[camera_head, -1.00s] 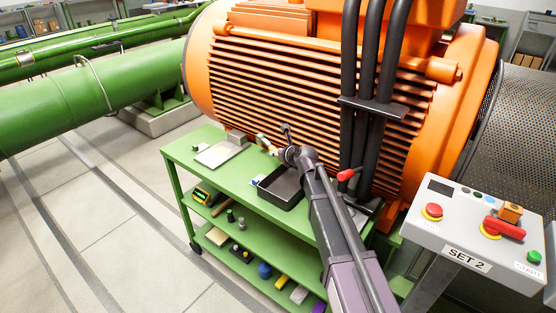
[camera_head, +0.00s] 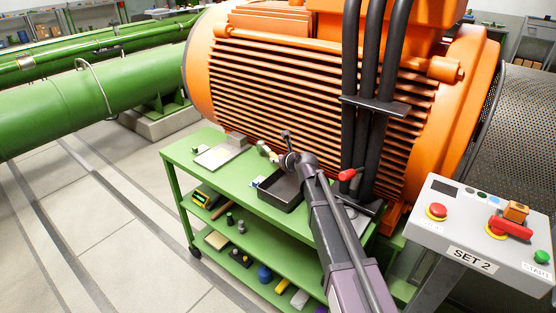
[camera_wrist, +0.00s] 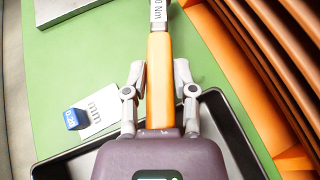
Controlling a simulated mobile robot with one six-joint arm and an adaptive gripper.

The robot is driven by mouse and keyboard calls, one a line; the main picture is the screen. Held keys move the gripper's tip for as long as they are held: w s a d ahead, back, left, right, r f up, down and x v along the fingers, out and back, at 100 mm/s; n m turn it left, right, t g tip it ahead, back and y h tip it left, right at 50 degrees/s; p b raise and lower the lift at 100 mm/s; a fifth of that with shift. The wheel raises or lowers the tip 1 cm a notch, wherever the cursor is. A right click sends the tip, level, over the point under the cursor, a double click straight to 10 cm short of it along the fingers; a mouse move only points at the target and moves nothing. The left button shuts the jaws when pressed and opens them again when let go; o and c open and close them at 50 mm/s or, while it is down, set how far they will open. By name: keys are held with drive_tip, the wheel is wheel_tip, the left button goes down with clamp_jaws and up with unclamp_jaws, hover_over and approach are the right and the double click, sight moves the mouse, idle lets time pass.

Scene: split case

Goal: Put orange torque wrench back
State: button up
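The orange torque wrench (camera_wrist: 159,80) runs up the middle of the wrist view, with an orange handle and a pale shaft marked "0 Nm". Its far end is cut off by the top edge. My gripper (camera_wrist: 160,72) has one finger on each side of the handle, close against it, and appears shut on it. The near end of the handle is hidden by my gripper's body. In the head view, my gripper (camera_head: 268,153) is small, over the green cart just behind the black tray; the wrench is hard to make out there.
The black tray (camera_head: 268,201) stands on the green cart top (camera_head: 185,150). A small blue box (camera_wrist: 75,118) and a white card (camera_wrist: 100,115) lie beside it. A pale plate (camera_head: 214,158) lies at left. The finned orange motor (camera_head: 300,90) stands close behind the cart.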

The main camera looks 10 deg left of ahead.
sight(276, 156)
drive_tip(key=o, duration=0.3)
drive_tip(key=shift+r, duration=0.25)
drive_tip(key=shift+r+p, duration=0.2)
drive_tip(key=shift+p, duration=0.2)
drive_tip(key=p+v, duration=0.1)
drive_tip(key=v, duration=0.2)
drive_tip(key=shift+s+d+r+p, duration=0.1)
drive_tip(key=shift+s+r+p, duration=0.15)
drive_tip(key=shift+p, duration=0.1)
drive_tip(key=s+d, duration=0.8)
drive_tip(key=shift+d+f, duration=0.2)
drive_tip(key=shift+f, duration=0.05)
drive_tip(key=shift+s, duration=0.1)
